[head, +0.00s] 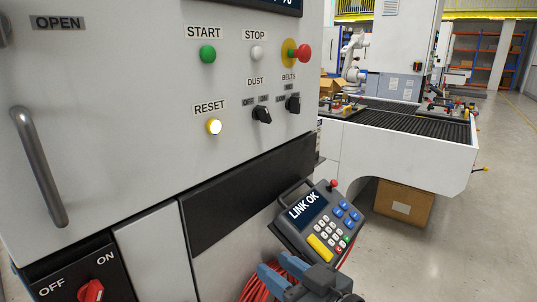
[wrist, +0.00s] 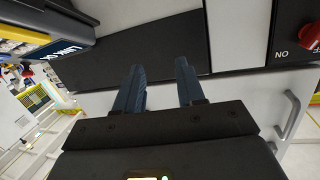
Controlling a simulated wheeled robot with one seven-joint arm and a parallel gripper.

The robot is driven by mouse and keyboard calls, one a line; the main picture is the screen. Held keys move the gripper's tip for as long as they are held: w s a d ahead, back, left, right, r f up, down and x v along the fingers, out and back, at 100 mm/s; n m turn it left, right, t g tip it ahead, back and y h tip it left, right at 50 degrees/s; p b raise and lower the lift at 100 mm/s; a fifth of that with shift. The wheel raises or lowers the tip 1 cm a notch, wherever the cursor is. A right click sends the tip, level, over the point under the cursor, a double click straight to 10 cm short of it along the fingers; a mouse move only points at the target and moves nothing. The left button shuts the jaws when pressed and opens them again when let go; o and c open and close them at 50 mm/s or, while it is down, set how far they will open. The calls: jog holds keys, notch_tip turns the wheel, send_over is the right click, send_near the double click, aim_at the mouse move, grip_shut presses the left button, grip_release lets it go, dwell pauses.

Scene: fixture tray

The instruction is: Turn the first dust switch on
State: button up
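The dust switch (head: 262,115) is a black rotary knob under the DUST label on the grey cabinet front, in the head view. Small OFF and ON labels sit above it; its exact setting is too small to tell. A similar black belts switch (head: 293,103) is just to its right. My gripper (head: 278,265) is low in the head view, below the switches and well apart from them. In the wrist view my gripper (wrist: 159,76) shows two blue-grey fingers spread apart with nothing between them, before the cabinet's black and grey panels. The dust switch is not in the wrist view.
A keypad pendant (head: 322,222) reading LINK OK sticks out near my gripper. The green start button (head: 208,54), white stop button (head: 257,53), red emergency button (head: 303,53) and lit reset button (head: 214,127) surround the switches. A red rotary switch (head: 91,291) is lower left.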

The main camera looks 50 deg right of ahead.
jog(key=w+d+r+b, duration=0.1)
jog(key=w+d+r, duration=0.2)
jog(key=w+d, duration=0.1)
jog(key=n+t+y+b, duration=0.2)
jog(key=n+y+b, duration=0.15)
jog(key=n, duration=0.55)
send_near(268, 114)
jog(key=w, duration=1)
jog(key=shift+a+r, duration=0.1)
jog(key=shift+a, duration=0.1)
grip_shut()
